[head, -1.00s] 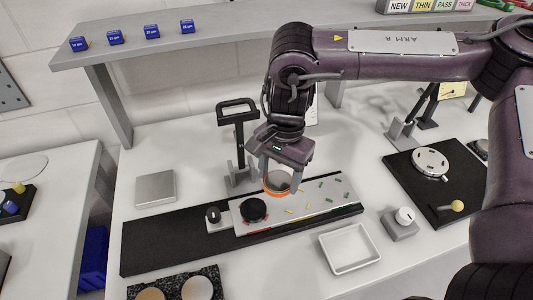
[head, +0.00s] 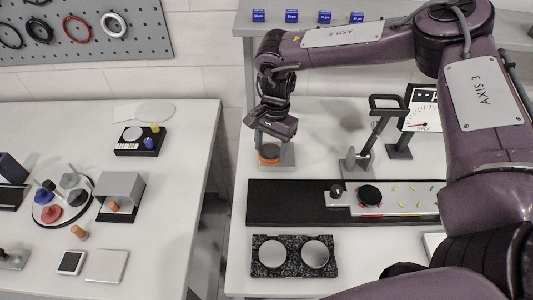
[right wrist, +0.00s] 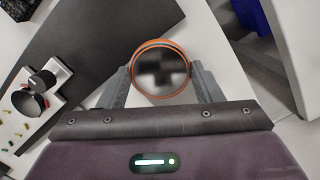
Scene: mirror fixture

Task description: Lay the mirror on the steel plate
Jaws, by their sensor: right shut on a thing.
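The mirror (head: 269,154) is a round disc with an orange rim, between the fingers of my right gripper (head: 270,147) in the head view. The right gripper is shut on it. In the right wrist view the mirror (right wrist: 160,65) shows a dark reflecting face, with a finger at each side. The steel plate (head: 288,157) is a grey square on the bench at the back left. The mirror is over the plate in the head view and hides part of it. I cannot tell whether they touch. My left gripper is not in view.
A black base (head: 285,203) with a light control panel (head: 400,197) lies in front of the plate. A black-handled stand (head: 374,140) rises to its right. A speckled block (head: 292,271) with two round discs sits nearer. A gap (head: 214,215) separates the left table.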

